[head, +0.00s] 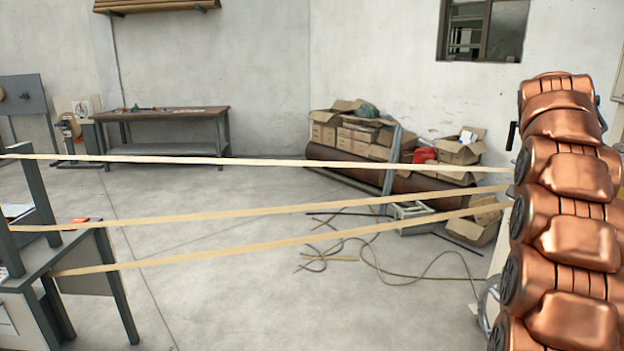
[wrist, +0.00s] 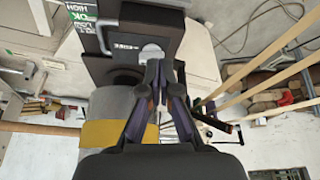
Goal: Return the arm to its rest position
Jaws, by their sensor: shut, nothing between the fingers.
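My gripper (wrist: 159,76) is in the middle of the wrist view. Its two dark fingers come together at the tips, with nothing held between them. Just beyond the tips is a dark box (wrist: 118,42) with a pale round knob (wrist: 152,53) and white lettering. The fingertips overlap the knob's lower edge in the picture; whether they touch it I cannot tell. The gripper does not show in the head view.
Three pale strips (head: 280,208) stretch across the head view from a dark frame (head: 37,190) at left. A workbench (head: 165,130) and cardboard boxes (head: 355,135) stand at the back wall. Loose cords (head: 350,250) lie on the floor. A grey cylinder (wrist: 104,104) is left of my gripper.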

